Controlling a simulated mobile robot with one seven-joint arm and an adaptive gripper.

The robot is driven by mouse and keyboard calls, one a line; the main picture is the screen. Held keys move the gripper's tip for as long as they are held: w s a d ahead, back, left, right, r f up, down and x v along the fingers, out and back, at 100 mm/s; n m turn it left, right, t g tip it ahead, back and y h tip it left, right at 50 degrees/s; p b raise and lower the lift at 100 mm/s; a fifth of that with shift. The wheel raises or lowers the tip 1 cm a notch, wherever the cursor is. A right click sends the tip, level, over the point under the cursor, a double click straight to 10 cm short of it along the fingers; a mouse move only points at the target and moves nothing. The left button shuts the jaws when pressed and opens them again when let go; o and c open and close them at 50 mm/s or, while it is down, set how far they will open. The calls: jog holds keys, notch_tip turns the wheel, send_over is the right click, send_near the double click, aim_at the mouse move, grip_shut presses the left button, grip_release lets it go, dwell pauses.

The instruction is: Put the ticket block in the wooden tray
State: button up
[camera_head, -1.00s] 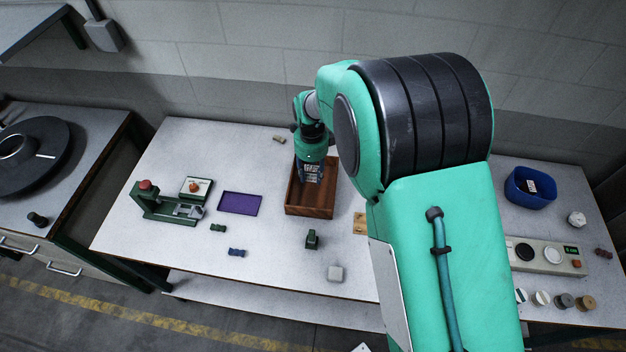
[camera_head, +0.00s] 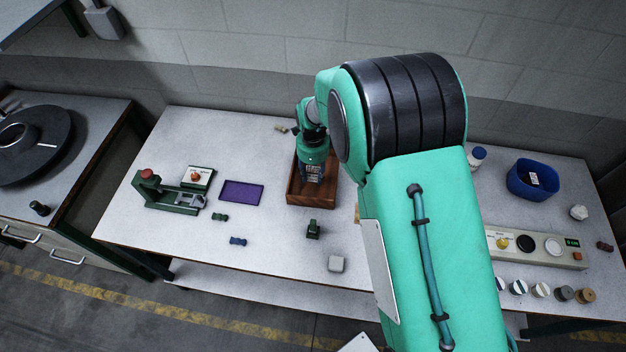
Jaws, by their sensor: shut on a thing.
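The wooden tray (camera_head: 318,199) is a brown open box near the middle of the white table. My gripper (camera_head: 314,178) points down over the tray, with its fingertips at or inside the tray's opening. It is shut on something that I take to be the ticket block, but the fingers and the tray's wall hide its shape. I cannot tell whether the held thing touches the tray's floor.
A purple mat (camera_head: 241,191) and a green press (camera_head: 170,195) with a red knob lie left of the tray. A dark green block (camera_head: 313,229) and a pale cube (camera_head: 336,264) stand in front. A blue bin (camera_head: 533,180) stands right of my arm.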

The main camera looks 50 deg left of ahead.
aim_at(313, 180)
jog(key=shift+f, duration=0.2)
jog(key=shift+f, duration=1.85)
jog(key=shift+f, duration=0.2)
jog(key=o, duration=1.2)
jog(key=shift+c, duration=0.2)
jog(key=shift+r, duration=0.1)
notch_tip(313, 180, up, 12)
jog(key=shift+r, duration=0.1)
